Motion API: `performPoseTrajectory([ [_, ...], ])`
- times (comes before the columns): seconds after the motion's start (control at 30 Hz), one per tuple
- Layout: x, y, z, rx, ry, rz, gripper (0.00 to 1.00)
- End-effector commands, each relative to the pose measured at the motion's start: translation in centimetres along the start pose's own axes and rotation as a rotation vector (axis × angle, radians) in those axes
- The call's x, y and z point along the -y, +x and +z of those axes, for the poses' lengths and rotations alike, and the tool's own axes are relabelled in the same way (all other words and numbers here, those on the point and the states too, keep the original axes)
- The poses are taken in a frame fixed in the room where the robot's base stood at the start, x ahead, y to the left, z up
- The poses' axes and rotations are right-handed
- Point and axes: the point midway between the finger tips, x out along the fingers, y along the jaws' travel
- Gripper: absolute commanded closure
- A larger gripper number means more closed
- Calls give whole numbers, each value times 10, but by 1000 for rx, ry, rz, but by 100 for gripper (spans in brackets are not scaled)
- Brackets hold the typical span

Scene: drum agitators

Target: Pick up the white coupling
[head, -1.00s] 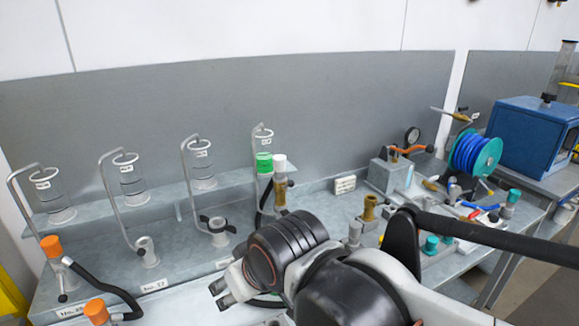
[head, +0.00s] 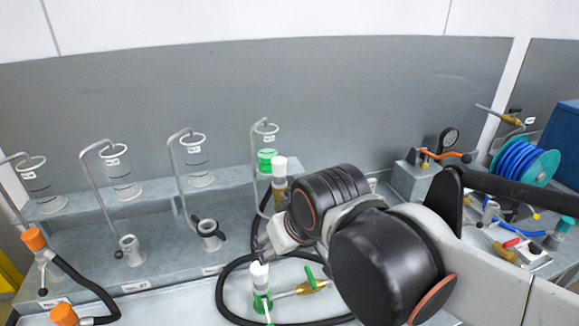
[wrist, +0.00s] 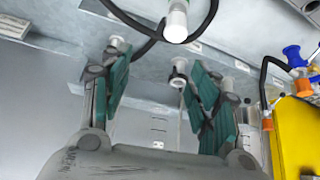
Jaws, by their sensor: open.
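A white coupling (head: 260,273) stands atop a green fitting (head: 262,302) on the front bench, with a black hose beside it. A similar white-topped brass fitting (head: 279,168) stands behind, near the green-banded cylinder. My gripper (head: 262,250) shows in the head view just above and behind the front white coupling, partly hidden by my arm. In the wrist view my gripper (wrist: 160,95) is open and empty, with teal finger pads apart. A white coupling with a green part (wrist: 176,25) shows at the top of the wrist view, beyond the fingertips and not between them.
Several glass cylinders on bent pipes line the back shelf at left. An orange-capped hose (head: 75,268) lies front left. A brass fitting with a green lever (head: 312,285) lies right of the front coupling. A blue hose reel (head: 525,170) and gauge stand at right.

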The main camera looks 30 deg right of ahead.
Motion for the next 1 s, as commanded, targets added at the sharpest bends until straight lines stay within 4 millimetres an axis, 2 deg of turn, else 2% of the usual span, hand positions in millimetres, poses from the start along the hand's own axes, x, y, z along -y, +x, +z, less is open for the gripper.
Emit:
performPoseTrajectory([
  [0.47, -13, -21, -60, 94, 30, 17, 44],
  [0.7, -29, -32, -118, 190, 62, 31, 44],
  [1.0, -57, -27, -190, 328, 110, 47, 44],
])
